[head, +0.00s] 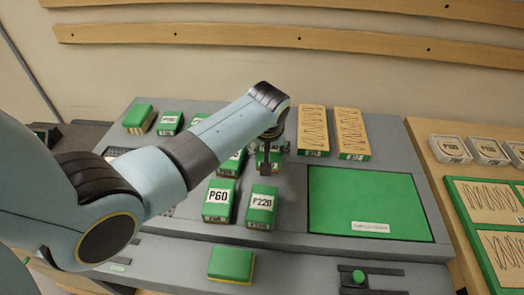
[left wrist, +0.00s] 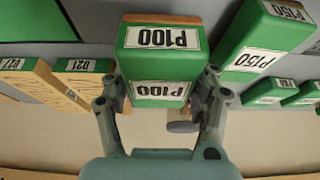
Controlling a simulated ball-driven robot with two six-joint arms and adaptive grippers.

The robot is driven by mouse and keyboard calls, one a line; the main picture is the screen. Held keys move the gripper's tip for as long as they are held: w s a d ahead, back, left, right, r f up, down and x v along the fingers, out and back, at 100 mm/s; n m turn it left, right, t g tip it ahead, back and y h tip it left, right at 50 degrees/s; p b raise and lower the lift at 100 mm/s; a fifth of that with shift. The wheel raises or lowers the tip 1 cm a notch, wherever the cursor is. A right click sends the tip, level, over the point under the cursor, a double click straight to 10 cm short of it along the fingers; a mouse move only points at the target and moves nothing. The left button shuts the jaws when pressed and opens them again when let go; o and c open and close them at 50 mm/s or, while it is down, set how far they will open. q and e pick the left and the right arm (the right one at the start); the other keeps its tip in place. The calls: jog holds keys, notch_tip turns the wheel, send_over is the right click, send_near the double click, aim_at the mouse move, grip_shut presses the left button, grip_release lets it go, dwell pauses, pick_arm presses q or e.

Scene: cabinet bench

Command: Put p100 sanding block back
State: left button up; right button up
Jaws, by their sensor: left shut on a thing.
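The P100 sanding block (left wrist: 160,65) is green with white P100 labels on two faces and a brown strip at one edge. In the left wrist view it sits between the fingers of my left gripper (left wrist: 163,88), which is shut on it. In the head view the gripper (head: 271,148) points down over the middle of the grey bench. There the block (head: 270,161) is partly hidden by the gripper. I cannot tell whether it touches the bench. My right gripper is not in view.
The P150 block (left wrist: 257,50) stands beside the held block. P60 (head: 218,200) and P220 (head: 262,207) blocks stand in front. Two patterned tan-topped blocks (head: 314,130) are at the back right. A green pad (head: 365,200) lies right. A loose green block (head: 231,263) lies near the front.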

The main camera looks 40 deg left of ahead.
pick_arm(q)
notch_tip(320, 180, down, 3)
jog(key=shift+w+d+r+b, duration=0.1)
jog(key=shift+d+b, duration=0.05)
jog(key=shift+b, duration=1)
jog(key=shift+f+b, duration=0.5)
jog(key=shift+f, duration=0.1)
jog(key=shift+a, duration=0.25)
jog(key=shift+r, duration=0.15)
jog(key=shift+d+f, duration=0.1)
jog(key=shift+f, duration=0.1)
jog(key=o, duration=1.1)
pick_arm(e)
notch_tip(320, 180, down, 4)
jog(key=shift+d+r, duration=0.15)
pick_arm(q)
jog(key=shift+r, duration=0.1)
